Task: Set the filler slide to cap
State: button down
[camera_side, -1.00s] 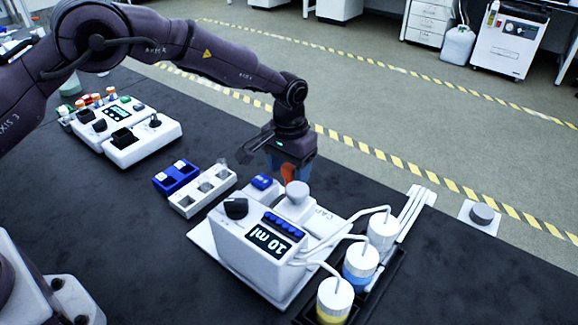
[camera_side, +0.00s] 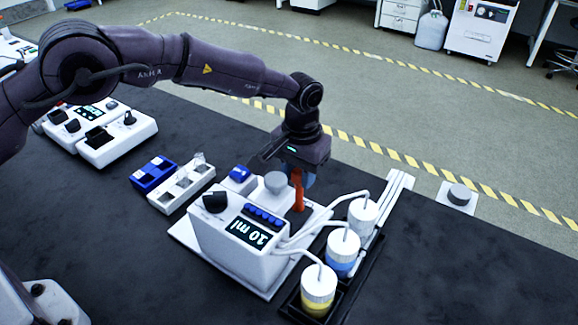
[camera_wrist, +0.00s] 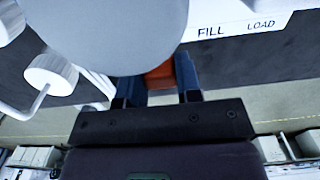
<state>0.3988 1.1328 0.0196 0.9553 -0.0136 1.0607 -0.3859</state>
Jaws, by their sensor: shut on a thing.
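The filler (camera_side: 215,235) is a white box on a white base plate, with a "10 ml" display, a black knob (camera_side: 215,202) and a round grey-white knob (camera_side: 276,183) on top. An orange slide handle (camera_side: 297,190) stands beside the round knob. My gripper (camera_side: 300,185) is shut on the orange handle; its blue fingers are partly hidden. In the wrist view the fingers (camera_wrist: 160,80) stand on either side of the orange handle (camera_wrist: 159,75), partly covered by the large grey knob (camera_wrist: 115,25). The labels "FILL" and "LOAD" show there; the CAP label is not visible now.
Three white-capped bottles (camera_side: 343,250) with tubes stand right of the filler in a black tray. A white block with square wells (camera_side: 181,185) and a blue block (camera_side: 153,174) lie to the left. Another white device (camera_side: 118,140) is farther left.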

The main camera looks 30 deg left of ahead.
jog(key=shift+d, duration=0.4)
jog(key=c, duration=0.9)
grip_release()
jog(key=shift+r, duration=0.1)
jog(key=shift+c, duration=0.2)
jog(key=shift+o, duration=0.7)
jog(key=shift+a, duration=0.1)
notch_tip(320, 180, up, 13)
